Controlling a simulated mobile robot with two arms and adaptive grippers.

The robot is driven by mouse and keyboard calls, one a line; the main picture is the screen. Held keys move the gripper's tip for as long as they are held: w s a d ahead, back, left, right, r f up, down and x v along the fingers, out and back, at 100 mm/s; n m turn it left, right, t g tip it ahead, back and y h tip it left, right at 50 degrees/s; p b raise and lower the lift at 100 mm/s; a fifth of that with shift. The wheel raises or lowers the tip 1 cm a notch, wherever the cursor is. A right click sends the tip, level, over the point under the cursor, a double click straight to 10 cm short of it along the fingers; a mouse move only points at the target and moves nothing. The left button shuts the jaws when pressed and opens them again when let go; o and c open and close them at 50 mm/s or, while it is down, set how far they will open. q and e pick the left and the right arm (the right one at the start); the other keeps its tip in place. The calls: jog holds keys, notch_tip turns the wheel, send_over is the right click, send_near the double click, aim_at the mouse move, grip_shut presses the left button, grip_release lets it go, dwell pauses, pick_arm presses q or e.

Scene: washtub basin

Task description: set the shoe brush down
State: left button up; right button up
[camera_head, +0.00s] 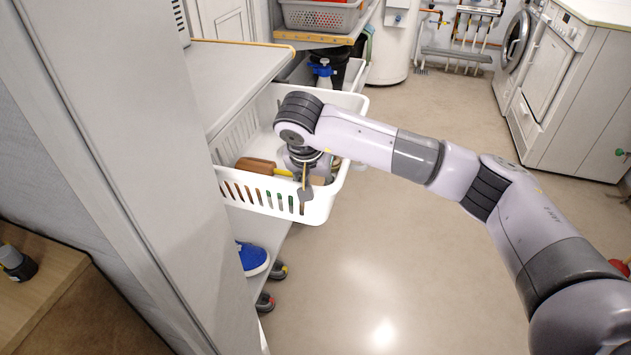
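My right arm reaches in from the right, and its gripper (304,184) points down into the near end of a white slatted basket (318,212). The gripper's fingers are mostly hidden by its own wrist and small in the view, so I cannot tell whether they are open or shut. A brown, wooden-looking object (256,165) with a yellow part lies in the basket just left of the gripper. A tan piece (318,181) shows right beside the fingers. I cannot tell which of these is the shoe brush, or whether the gripper touches either. My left gripper is out of view.
A grey shelf (225,75) stands left of the basket. A blue shoe (252,258) sits on a lower shelf below it. A blue-topped bottle (322,72) stands behind the basket. Washing machines (550,75) stand at the far right. The floor (400,240) between is mostly clear.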

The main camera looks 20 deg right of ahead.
jog(key=shift+o, duration=0.8)
jog(key=shift+r, duration=0.1)
jog(key=shift+r, duration=0.35)
pick_arm(q)
jog(key=shift+p, duration=1)
pick_arm(e)
jog(key=v, duration=1.1)
jog(key=shift+s+a, duration=0.2)
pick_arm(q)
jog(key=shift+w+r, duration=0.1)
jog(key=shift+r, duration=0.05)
pick_arm(e)
jog(key=shift+r, duration=0.15)
